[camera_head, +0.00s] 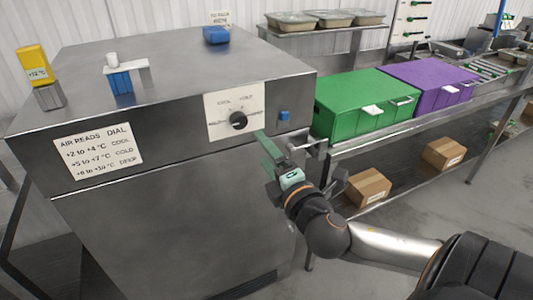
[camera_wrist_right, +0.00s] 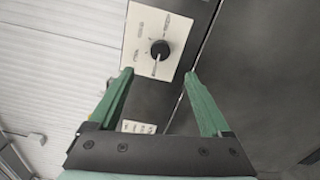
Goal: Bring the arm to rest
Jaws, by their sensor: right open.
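My right gripper (camera_head: 270,147) is in front of the steel cabinet, just below and right of the dial (camera_head: 238,120). In the right wrist view its two green fingers (camera_wrist_right: 155,84) are spread apart with nothing between them. The black dial (camera_wrist_right: 160,49) sits on a white plate beyond the fingertips, and the fingers look clear of it. My right arm reaches in from the lower right of the head view. My left gripper does not show.
The steel cabinet (camera_head: 160,220) fills the left, with a card (camera_head: 98,157) of air readings on its front. A yellow meter (camera_head: 34,64) stands on top. Green (camera_head: 350,112) and purple (camera_head: 425,84) boxes sit on the bench to the right. Cardboard boxes (camera_head: 368,187) lie on the shelf below.

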